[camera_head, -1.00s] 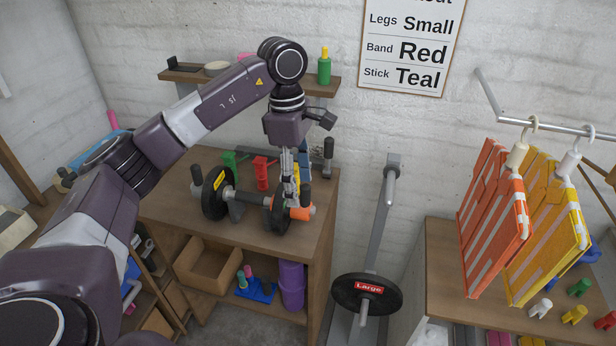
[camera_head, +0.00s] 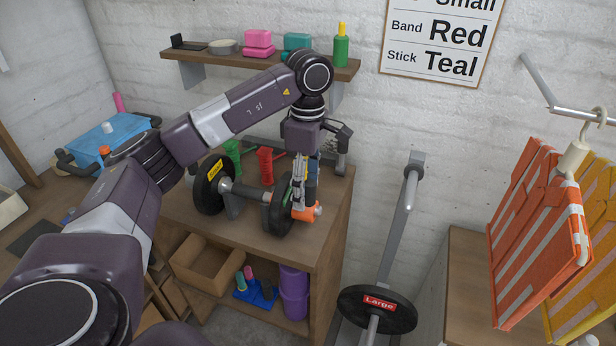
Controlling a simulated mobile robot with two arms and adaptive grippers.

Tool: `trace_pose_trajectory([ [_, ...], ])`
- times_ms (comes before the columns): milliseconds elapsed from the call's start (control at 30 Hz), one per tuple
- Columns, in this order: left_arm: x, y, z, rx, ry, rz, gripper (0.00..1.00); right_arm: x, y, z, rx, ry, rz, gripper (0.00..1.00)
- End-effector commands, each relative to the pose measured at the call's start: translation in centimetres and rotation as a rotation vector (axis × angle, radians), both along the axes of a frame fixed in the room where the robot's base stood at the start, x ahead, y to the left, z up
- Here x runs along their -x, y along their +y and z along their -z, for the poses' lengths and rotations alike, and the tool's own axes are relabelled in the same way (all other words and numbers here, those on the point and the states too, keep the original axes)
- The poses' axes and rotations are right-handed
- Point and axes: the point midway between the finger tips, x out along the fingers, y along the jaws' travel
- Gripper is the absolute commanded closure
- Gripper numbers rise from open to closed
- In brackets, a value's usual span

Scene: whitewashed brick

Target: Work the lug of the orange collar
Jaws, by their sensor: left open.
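The orange collar (camera_head: 308,214) sits on the right end of a dumbbell bar, outside the right-hand black plate (camera_head: 277,212). The dumbbell lies on the wooden bench top (camera_head: 336,192). My left gripper (camera_head: 299,208) reaches down from above, its open fingers at the collar, covering part of it. I cannot tell whether they touch it, and the collar's lug is not clear at this size. My right gripper is not in view.
The left-hand black plate (camera_head: 212,184) is on the same bar. Red (camera_head: 265,165) and green (camera_head: 232,158) holders stand behind it. A wall shelf (camera_head: 252,70) is above. A Large weight plate (camera_head: 377,309) on a stand is right of the bench.

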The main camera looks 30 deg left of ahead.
Motion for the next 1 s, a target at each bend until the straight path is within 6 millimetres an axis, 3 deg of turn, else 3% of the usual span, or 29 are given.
trace_pose_trajectory([
  [300,0.3,-0.1,4.1,-0.001,0.001,0.001,0.44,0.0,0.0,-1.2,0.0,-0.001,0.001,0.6],
  [667,0.3,-0.1,4.9,0.0,-0.001,0.001,0.44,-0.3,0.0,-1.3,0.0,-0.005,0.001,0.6],
  [1000,0.2,-0.1,4.8,0.0,-0.001,0.001,0.79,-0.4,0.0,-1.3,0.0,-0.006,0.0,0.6],
])
